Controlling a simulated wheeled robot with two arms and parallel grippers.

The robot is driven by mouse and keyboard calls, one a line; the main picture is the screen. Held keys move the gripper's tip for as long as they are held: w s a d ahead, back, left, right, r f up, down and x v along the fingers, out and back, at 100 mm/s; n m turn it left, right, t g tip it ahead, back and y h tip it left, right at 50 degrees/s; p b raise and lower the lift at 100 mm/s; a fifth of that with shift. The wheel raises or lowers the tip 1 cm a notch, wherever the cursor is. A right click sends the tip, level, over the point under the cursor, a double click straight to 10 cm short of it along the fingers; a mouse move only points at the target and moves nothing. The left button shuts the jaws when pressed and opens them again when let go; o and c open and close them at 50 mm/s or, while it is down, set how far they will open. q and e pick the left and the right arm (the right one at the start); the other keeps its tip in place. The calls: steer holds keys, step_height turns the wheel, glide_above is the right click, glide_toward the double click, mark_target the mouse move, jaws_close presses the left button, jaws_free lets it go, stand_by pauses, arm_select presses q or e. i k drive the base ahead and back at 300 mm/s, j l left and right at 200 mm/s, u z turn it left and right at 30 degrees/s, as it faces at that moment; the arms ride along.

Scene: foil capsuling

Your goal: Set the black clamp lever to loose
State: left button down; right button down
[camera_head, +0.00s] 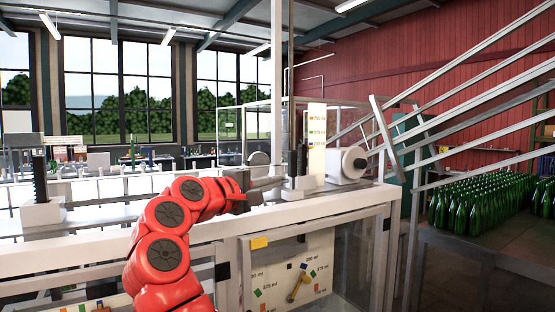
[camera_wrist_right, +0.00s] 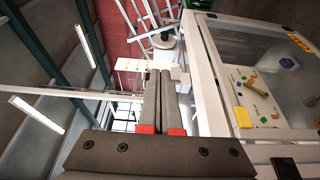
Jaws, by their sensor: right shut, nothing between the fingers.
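My right gripper (camera_head: 279,181) reaches over the white machine top in the head view, its grey fingers pointing right. In the right wrist view the gripper's (camera_wrist_right: 160,74) two long fingers lie together, shut and empty. A dark upright post (camera_head: 302,160) on a grey block stands just beyond the fingertips, beside a white scale card with coloured marks (camera_head: 316,140). I cannot make out the black clamp lever for certain; it may be on this post or hidden behind my gripper. Contact between fingers and post cannot be told. My left gripper is not in view.
A white roll (camera_head: 354,162) stands right of the post. A clear-walled frame (camera_head: 341,262) below holds a panel (camera_head: 322,265) with a yellow lever (camera_head: 298,287). Another dark post (camera_head: 40,176) stands at left. Green bottles (camera_head: 480,207) fill a table at right, under sloping rails.

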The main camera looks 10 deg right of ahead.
mark_target(293, 154)
steer(key=i, duration=1)
